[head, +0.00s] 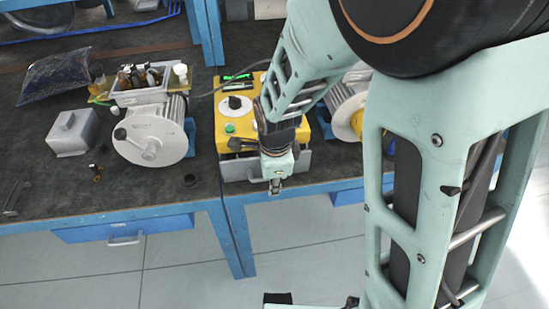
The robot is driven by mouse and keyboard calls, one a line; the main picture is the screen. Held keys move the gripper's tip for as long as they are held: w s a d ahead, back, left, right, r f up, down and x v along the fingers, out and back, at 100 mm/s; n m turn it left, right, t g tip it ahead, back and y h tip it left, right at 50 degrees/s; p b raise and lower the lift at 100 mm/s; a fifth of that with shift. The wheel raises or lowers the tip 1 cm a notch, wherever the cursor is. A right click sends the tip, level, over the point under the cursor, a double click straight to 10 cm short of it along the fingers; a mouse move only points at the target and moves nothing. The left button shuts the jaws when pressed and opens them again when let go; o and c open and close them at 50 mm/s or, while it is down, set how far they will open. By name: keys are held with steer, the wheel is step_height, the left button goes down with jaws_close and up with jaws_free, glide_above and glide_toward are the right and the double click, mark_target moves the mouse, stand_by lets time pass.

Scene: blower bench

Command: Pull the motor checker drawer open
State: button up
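The motor checker (229,117) is a yellow box with a dial, a green button and a lit green display, standing at the bench's front edge. A grey drawer front (238,169) shows low on its near side; I cannot tell whether it stands out from the box at all. My gripper (276,188) points down in front of the right half of the checker and hides part of the drawer front and any handle there. Its fingers are too small and overlapped to tell open from shut, or whether they touch the drawer.
A motor with a round pale face (150,138), a grey box (73,132) and a parts bin (140,94) stand left of the checker. Another motor (349,115) is close on its right, partly behind my arm. A blue bench drawer (125,229) hangs below left. Floor in front is clear.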

step_height(320, 180, up, 12)
steer(key=s+p, duration=0.2)
steer(key=p, duration=1)
steer(key=shift+s+d, duration=0.15)
steer(key=shift+d, duration=0.15)
steer(key=shift+r, duration=0.1)
step_height(320, 180, up, 7)
steer(key=s, duration=0.1)
steer(key=shift+s+d+r, duration=0.15)
steer(key=shift+s, duration=0.05)
stand_by(0.6)
